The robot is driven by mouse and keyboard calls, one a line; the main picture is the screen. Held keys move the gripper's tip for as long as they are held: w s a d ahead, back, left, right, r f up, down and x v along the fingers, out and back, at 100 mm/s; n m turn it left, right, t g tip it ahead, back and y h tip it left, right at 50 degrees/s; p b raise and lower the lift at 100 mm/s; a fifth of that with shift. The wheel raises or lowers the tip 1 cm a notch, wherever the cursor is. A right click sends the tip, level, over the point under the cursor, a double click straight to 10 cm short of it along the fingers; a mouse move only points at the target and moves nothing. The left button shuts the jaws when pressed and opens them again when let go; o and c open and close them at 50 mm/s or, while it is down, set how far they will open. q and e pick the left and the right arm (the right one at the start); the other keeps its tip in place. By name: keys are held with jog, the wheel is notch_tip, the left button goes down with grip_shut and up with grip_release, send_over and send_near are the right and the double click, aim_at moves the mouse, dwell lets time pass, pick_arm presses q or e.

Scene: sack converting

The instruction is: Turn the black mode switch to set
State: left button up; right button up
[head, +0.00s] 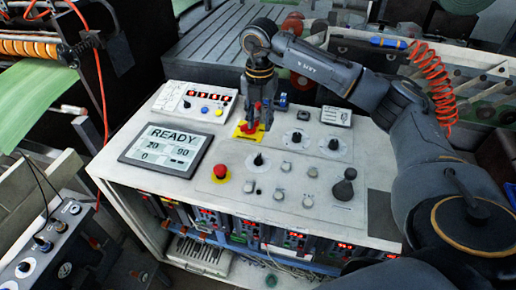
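The control panel (225,200) has a pale sloping top. Several black knobs sit on it: one on a white dial (297,137), one on another white dial (333,144) to its right, and a small one (258,160) nearer the front. I cannot read their labels, so I cannot tell which is the mode switch. My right gripper (255,106) points down over a red switch on a yellow plate (241,131), left of the dials. Its fingers are small and dark against the red part, so their opening and any contact are unclear. My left gripper is not in view.
A screen (166,150) reads READY. A red mushroom button (221,172) stands at the front and a black lever knob (344,188) at the right. A meter box (195,102) is at the back left. My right arm spans the panel's right and back sides.

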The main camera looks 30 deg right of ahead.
aim_at(259, 154)
notch_tip(259, 154, down, 11)
jog(key=p, duration=0.3)
jog(key=shift+f, duration=0.6)
grip_shut()
